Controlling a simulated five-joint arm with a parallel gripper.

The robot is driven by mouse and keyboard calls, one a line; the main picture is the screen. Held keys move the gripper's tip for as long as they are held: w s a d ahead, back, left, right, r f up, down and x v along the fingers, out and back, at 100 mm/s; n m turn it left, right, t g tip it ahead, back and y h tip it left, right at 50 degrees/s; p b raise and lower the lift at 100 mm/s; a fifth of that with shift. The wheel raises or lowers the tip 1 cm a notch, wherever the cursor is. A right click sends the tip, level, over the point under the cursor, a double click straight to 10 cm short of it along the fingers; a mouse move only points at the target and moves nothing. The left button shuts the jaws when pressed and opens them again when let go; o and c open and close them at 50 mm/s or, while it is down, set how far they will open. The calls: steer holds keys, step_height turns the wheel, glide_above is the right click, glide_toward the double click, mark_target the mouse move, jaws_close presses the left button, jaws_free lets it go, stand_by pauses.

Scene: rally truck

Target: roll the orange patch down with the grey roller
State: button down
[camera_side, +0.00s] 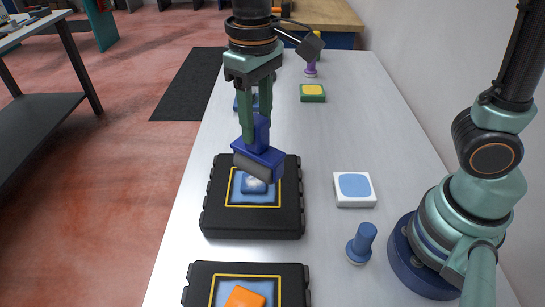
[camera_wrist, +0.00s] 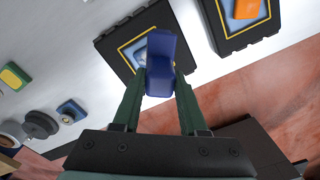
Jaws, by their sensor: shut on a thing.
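My gripper (camera_side: 256,128) is shut on the blue handle of the grey roller (camera_side: 257,168). The roller is over the far black block (camera_side: 230,220), above a small blue patch with a whitish spot (camera_side: 254,185) inside a yellow outline; I cannot tell whether it touches. In the wrist view the blue handle (camera_wrist: 161,65) stands between the fingers and hides the roller's grey part. The orange patch (camera_side: 244,297) lies on the near black block (camera_side: 296,275), away from the roller, cut off by the frame's bottom edge. It also shows in the wrist view (camera_wrist: 245,9).
A white block with a blue pad (camera_side: 354,188) and a blue knobbed stamp (camera_side: 363,243) stand right of the black blocks. A green block with a yellow top (camera_side: 312,93) and a purple-based item (camera_side: 311,69) are farther back. The bench's left edge is close to the blocks.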

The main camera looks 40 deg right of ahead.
steer(key=s+a+r+n, duration=0.1)
steer(key=s+a+r, duration=0.1)
steer(key=s+a, duration=0.4)
steer(key=s+a+r+n, duration=0.1)
steer(key=s+a+r, duration=0.2)
steer(key=s+a, duration=0.3)
steer(key=a, duration=0.3)
steer(key=shift+s+a, duration=0.3)
steer(key=shift+a, duration=0.1)
steer(key=shift+f, duration=2.65)
steer(key=shift+f, duration=3.4)
steer(key=shift+r, duration=0.1)
